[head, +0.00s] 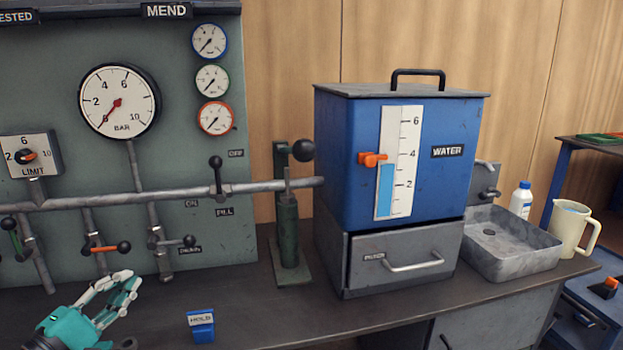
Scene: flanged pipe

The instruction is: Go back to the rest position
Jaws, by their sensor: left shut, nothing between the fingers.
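My left gripper (125,283) is at the lower left of the head view, with teal and white fingers. It is shut and empty, above the front part of the dark bench (290,318). It is in front of the green-grey panel (190,120) and below the pipe valves. My right gripper is not in view. The pipe (120,197) runs level across the panel towards the blue water tank (350,140).
A blue block marked HOLD (201,327) stands on the bench right of my left gripper. A green hand pump (288,230) stands behind it. A grey basin (512,245), a white bottle (521,200) and a cream jug (570,228) are at the right. The front middle of the bench is clear.

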